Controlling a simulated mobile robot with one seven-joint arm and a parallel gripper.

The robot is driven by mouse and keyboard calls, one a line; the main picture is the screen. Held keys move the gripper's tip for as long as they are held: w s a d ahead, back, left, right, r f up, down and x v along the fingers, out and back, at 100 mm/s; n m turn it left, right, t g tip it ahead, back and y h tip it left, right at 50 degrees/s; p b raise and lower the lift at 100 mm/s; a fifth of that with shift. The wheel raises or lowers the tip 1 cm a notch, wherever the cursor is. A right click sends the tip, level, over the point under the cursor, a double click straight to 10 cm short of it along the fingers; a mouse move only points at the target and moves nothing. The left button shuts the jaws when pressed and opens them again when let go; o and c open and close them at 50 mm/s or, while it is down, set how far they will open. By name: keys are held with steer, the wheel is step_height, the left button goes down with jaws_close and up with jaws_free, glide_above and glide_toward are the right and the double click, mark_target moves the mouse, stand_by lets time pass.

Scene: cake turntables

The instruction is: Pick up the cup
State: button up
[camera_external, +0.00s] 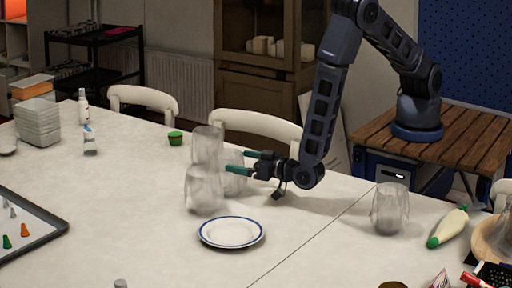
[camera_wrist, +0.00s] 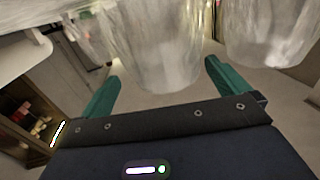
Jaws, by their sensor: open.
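Several clear, ribbed cups stand in a cluster on the white table, left of my gripper (camera_external: 238,161) in the external view. One cup is at the front (camera_external: 204,192), one at the back (camera_external: 206,142), and one at the right (camera_external: 233,183), closest to the fingers and partly hidden. My gripper is open, with its green fingers pointing left at the cluster. In the wrist view, a cup (camera_wrist: 160,45) shows between the fingers of my gripper (camera_wrist: 162,72), and another cup (camera_wrist: 265,35) is at the right. I cannot tell whether the fingers touch a cup.
Another clear cup (camera_external: 389,210) stands apart at the right. A blue-rimmed plate (camera_external: 232,232) lies in front of the cluster. A green-and-white piping bag (camera_external: 449,227) lies at the far right. Chairs line the back edge.

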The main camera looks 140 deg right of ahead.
steer(key=shift+w+d, duration=0.3)
steer(key=shift+d, duration=0.55)
steer(key=shift+w+d, duration=0.25)
steer(key=shift+d, duration=0.6)
steer(key=shift+w+d, duration=0.3)
steer(key=shift+d, duration=0.55)
steer(key=shift+c, duration=0.2)
steer(key=c, duration=1.5)
